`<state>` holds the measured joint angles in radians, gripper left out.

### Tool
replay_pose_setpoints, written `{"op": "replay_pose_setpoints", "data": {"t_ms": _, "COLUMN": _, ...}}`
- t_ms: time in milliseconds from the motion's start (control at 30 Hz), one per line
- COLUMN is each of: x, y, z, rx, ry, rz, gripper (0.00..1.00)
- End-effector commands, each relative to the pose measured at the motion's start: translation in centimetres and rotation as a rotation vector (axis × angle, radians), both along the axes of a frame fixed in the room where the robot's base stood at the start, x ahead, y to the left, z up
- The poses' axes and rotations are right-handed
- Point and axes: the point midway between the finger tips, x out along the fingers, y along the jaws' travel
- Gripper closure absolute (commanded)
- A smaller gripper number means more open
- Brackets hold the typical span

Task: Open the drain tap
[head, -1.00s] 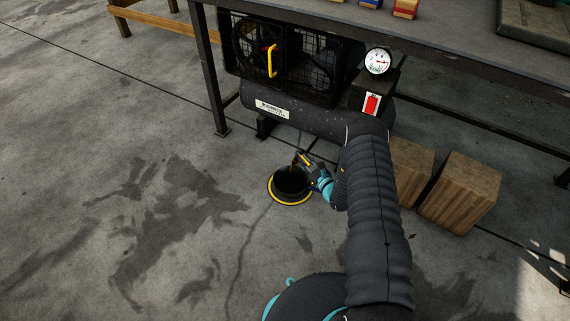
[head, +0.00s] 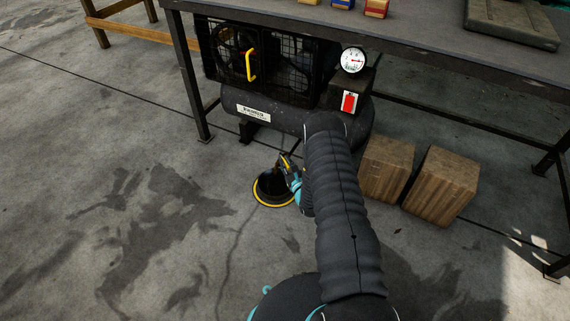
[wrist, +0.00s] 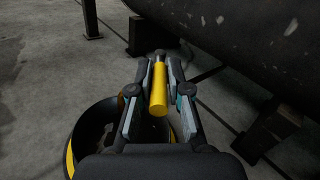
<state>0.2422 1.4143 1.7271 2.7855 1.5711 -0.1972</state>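The drain tap's yellow handle (wrist: 158,92) sticks out toward the camera between my gripper's two fingers in the wrist view. My gripper (wrist: 159,80) is open around it, with a gap visible on each side near the pads. The head view shows my gripper (head: 290,166) low beside the compressor tank, mostly behind my arm, with a bit of yellow at its tips. The dark compressor tank (head: 290,117) is under the bench; it also shows in the wrist view (wrist: 245,40). The tap's body is hidden.
A black pan with a yellow rim (head: 272,206) stands on the floor below my gripper. A gauge (head: 353,60) and red switch (head: 349,103) are on the compressor. Two wooden blocks (head: 440,185) stand to the right. The bench (head: 420,48) overhangs. Floor at left is clear.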

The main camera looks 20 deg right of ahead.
Motion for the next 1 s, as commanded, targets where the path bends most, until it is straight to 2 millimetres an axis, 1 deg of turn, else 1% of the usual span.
{"op": "replay_pose_setpoints", "data": {"t_ms": 33, "x": 0.1, "y": 0.0, "z": 0.1, "rx": -0.001, "ry": -0.002, "rz": -0.001, "gripper": 0.68}}
{"op": "replay_pose_setpoints", "data": {"t_ms": 67, "x": 0.1, "y": 0.0, "z": 0.1, "rx": 0.000, "ry": -0.002, "rz": -0.001, "gripper": 0.60}}
{"op": "replay_pose_setpoints", "data": {"t_ms": 100, "x": 0.0, "y": 0.0, "z": 0.1, "rx": 0.000, "ry": -0.002, "rz": -0.001, "gripper": 0.60}}
{"op": "replay_pose_setpoints", "data": {"t_ms": 367, "x": -0.1, "y": 0.1, "z": 0.0, "rx": 0.001, "ry": 0.000, "rz": 0.001, "gripper": 0.60}}
{"op": "replay_pose_setpoints", "data": {"t_ms": 467, "x": -0.5, "y": 0.0, "z": 0.0, "rx": 0.001, "ry": 0.000, "rz": 0.001, "gripper": 0.60}}
{"op": "replay_pose_setpoints", "data": {"t_ms": 567, "x": -1.6, "y": -0.2, "z": -0.1, "rx": 0.002, "ry": 0.003, "rz": 0.000, "gripper": 0.60}}
{"op": "replay_pose_setpoints", "data": {"t_ms": 667, "x": -3.4, "y": -0.3, "z": -0.1, "rx": 0.003, "ry": 0.003, "rz": 0.000, "gripper": 0.60}}
{"op": "replay_pose_setpoints", "data": {"t_ms": 900, "x": -8.1, "y": -0.9, "z": -0.1, "rx": 0.002, "ry": 0.003, "rz": -0.002, "gripper": 0.60}}
{"op": "replay_pose_setpoints", "data": {"t_ms": 1000, "x": -9.7, "y": -1.1, "z": -0.1, "rx": 0.001, "ry": 0.002, "rz": -0.001, "gripper": 0.60}}
